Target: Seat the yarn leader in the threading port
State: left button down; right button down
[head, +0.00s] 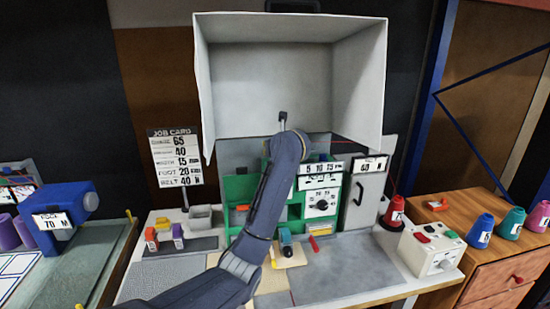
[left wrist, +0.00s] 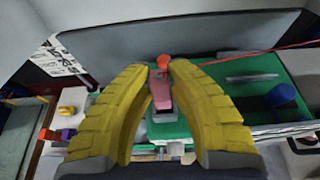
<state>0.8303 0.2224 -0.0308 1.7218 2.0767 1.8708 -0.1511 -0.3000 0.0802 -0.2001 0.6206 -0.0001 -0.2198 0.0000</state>
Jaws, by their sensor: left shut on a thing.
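My left gripper (left wrist: 157,70) shows in the left wrist view as two yellow ribbed fingers closing around a small orange-red tip (left wrist: 164,62) with a pink body (left wrist: 160,84), which I take as the yarn leader. A thin red yarn (left wrist: 270,50) runs from near that tip to the right. Below is the green machine (left wrist: 238,75), also in the head view (head: 240,188). In the head view my arm covers the machine's middle, and the gripper and leader are hidden behind it. I cannot make out the threading port. My right gripper is in neither view.
A grey open-fronted hood (head: 270,75) stands above and behind the machine. A job card (head: 175,157) stands left. A control box (head: 430,248) and several yarn cones (head: 481,231) are on the right. The grey bench front (head: 345,270) is largely clear.

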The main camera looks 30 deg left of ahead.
pick_arm(q)
jog(key=shift+f, duration=1.9)
jog(key=shift+f, duration=0.1)
jog(key=c, duration=1.3)
grip_release()
jog(key=shift+c, duration=0.2)
jog(key=shift+d+r, duration=0.1)
jog(key=shift+r, duration=0.1)
jog(key=v, duration=1.2)
